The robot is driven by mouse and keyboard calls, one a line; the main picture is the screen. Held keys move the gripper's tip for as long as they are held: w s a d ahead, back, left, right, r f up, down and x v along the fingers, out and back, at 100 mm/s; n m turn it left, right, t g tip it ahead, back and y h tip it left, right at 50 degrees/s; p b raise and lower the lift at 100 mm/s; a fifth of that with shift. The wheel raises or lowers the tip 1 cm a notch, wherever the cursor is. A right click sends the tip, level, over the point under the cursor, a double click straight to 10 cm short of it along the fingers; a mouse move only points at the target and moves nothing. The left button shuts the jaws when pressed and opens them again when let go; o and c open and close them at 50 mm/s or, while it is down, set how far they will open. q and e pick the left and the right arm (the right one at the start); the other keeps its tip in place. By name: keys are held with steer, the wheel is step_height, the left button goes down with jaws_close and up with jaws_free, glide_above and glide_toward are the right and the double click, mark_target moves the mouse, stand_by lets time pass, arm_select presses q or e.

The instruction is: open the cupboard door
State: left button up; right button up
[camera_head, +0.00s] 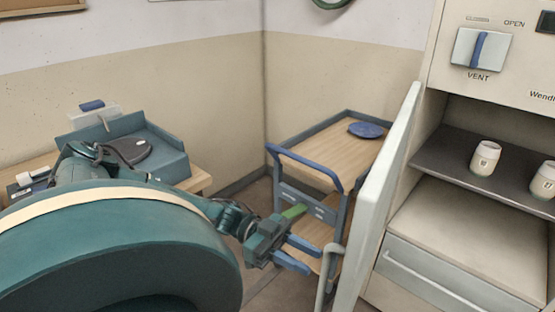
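The cupboard (465,235) stands at the right with its pale door (375,205) swung well out towards me, seen nearly edge-on. The door's bar handle (328,272) shows on the left side of the door, low in the view. My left gripper (314,261) is just left of the handle, with its two blue fingers apart and nothing visible between them. The fingertips look close to the handle; I cannot tell whether they touch it. My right gripper is not in view.
Inside the cupboard, white cups (485,158) stand on a dark shelf (452,155) above a grey drawer (450,272). A trolley (310,150) with a blue plate (366,130) stands behind the door. A wooden table (195,182) with a blue-grey device is at the left.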

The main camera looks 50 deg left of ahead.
arm_select(q)
steer(key=v, duration=0.8)
steer(key=shift+a+r, duration=0.1)
stand_by(0.3)
